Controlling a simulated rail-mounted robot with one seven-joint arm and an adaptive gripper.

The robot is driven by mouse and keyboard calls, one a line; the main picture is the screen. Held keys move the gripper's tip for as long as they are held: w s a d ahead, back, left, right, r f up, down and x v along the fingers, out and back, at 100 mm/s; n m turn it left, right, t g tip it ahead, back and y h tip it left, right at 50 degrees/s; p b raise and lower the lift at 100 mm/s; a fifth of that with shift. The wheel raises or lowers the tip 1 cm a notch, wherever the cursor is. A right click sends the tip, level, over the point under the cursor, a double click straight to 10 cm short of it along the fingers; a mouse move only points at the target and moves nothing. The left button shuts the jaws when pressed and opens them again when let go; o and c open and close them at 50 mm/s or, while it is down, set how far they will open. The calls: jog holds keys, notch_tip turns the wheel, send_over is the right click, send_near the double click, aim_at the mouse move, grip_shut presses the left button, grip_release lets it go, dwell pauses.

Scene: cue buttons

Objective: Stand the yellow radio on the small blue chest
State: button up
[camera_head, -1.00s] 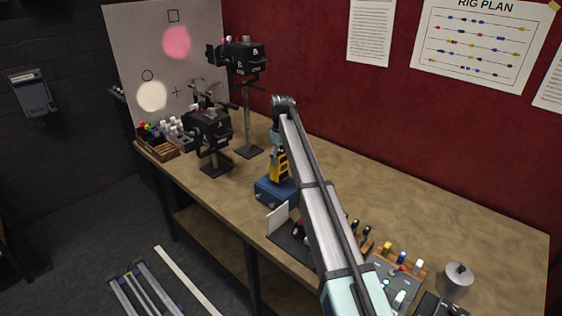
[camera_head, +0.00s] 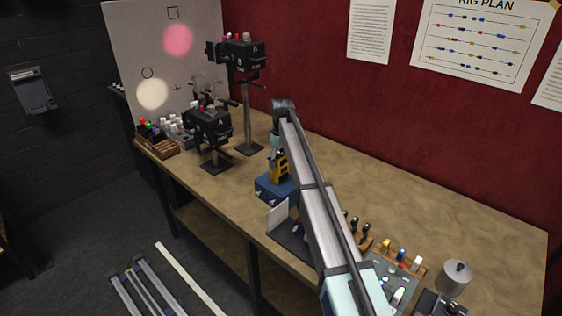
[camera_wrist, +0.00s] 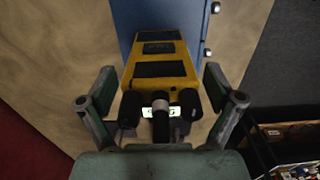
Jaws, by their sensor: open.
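The yellow radio (camera_head: 280,167), with dark panels, stands upright on top of the small blue chest (camera_head: 267,190) in the head view, partly hidden by my arm. In the wrist view the radio (camera_wrist: 157,52) has its dark knobs towards me, and the blue chest (camera_wrist: 180,10) shows beyond and below it. My gripper (camera_wrist: 160,95) is open, with one finger on each side of the radio's knob end and a gap on both sides. My gripper (camera_head: 277,143) is at the radio's top in the head view, its fingers poorly seen.
Two black lamps on stands, one lower (camera_head: 209,126) and one taller (camera_head: 240,58), stand left of the chest. The table's back right is clear.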

notch_tip(320, 180, up, 12)
jog(key=b, duration=0.3)
jog(key=shift+d+r+b, duration=0.1)
jog(key=shift+b, duration=0.3)
